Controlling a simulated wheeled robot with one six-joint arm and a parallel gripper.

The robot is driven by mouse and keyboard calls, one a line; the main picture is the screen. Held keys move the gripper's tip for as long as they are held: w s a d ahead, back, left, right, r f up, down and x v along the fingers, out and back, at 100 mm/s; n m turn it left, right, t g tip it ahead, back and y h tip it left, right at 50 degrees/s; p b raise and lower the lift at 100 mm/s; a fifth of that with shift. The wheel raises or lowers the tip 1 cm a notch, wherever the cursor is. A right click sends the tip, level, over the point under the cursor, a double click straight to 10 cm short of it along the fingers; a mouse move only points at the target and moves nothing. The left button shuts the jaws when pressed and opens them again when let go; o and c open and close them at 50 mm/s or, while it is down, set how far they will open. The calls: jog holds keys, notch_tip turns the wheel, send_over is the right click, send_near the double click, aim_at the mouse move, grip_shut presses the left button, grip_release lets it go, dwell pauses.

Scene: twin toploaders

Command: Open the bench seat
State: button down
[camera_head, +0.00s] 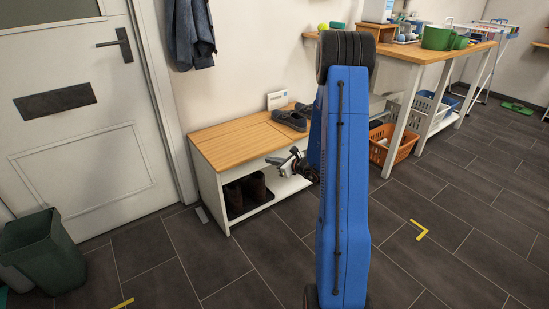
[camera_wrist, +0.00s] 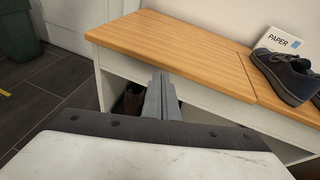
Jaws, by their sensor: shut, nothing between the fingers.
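The bench (camera_head: 210,181) is white with a light wooden seat (camera_head: 232,146) that lies flat and closed. A seam divides the seat into a left and a right part. In the wrist view the seat (camera_wrist: 170,48) fills the upper middle. My gripper (camera_head: 273,161) is at the front of the bench, close to the seat's front edge; it also shows in the wrist view (camera_wrist: 160,85). Its fingers are together and empty. I cannot tell whether they touch the bench. Part of the bench is hidden behind my blue arm.
Brown boots (camera_head: 245,193) stand in the open space below. A green bin (camera_head: 45,252) stands left, by the door. An orange basket (camera_head: 392,147) stands right. The floor in front is clear.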

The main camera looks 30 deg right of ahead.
jog(key=d+f+m+h, duration=0.35)
jog(key=d+f, duration=0.25)
jog(key=d, duration=0.2)
jog(key=x, duration=0.9)
jog(key=shift+w+a+r+y, duration=0.1)
jog(key=shift+a+r+y, duration=0.1)
jog(key=shift+r, duration=0.65)
jog(key=shift+a+r+y, duration=0.1)
jog(key=shift+a+r, duration=0.1)
jog(key=shift+r, duration=0.7)
jog(key=shift+r, duration=0.15)
